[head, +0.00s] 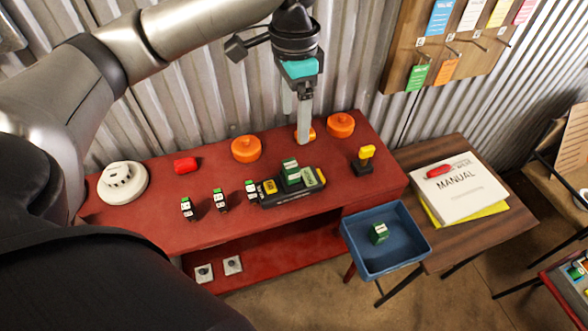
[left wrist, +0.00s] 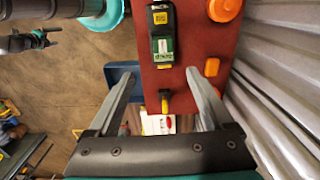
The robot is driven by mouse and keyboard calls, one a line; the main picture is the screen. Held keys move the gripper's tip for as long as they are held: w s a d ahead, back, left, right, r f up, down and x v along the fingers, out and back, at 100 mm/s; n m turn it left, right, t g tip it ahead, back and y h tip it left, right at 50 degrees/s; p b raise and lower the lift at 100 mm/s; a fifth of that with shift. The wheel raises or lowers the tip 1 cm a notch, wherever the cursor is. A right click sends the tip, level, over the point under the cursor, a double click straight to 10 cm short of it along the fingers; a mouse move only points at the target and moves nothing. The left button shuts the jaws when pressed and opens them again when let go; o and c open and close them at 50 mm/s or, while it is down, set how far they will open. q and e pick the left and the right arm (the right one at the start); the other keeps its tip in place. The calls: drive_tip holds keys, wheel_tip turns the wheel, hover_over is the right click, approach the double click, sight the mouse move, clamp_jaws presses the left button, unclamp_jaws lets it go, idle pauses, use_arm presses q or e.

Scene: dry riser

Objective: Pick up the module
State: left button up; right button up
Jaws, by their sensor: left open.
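A green and white module (head: 290,170) stands upright on a black base (head: 290,195) on the red bench, and it also shows in the left wrist view (left wrist: 164,48). A similar green module (head: 379,232) lies in the blue tray (head: 352,246). I cannot tell from the pictures which one is meant. My left gripper (head: 301,125) is open and empty, pointing down above the back of the bench, apart from both modules. In the left wrist view its spread fingers (left wrist: 165,72) frame part of the bench. My right gripper is not in view.
The red bench (head: 150,225) holds several small switch blocks (head: 220,200), a white detector (head: 122,182), a red block (head: 186,165), orange knobs (head: 246,149) and a yellow-topped part (head: 364,158). A wooden table (head: 450,240) with a manual (head: 458,188) stands right. Corrugated wall rises behind.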

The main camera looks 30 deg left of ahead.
use_arm(q)
approach(291, 165)
drive_tip(key=f, duration=0.3)
drive_tip(key=f+b, duration=0.1)
drive_tip(key=f, duration=0.1)
drive_tip(key=shift+d+f, duration=0.1)
drive_tip(key=shift+d, duration=0.15)
drive_tip(key=shift+a+f, duration=0.15)
drive_tip(key=shift+f, duration=1.2)
drive_tip(key=shift+a+f, duration=0.15)
drive_tip(key=shift+f, duration=1.15)
clamp_jaws()
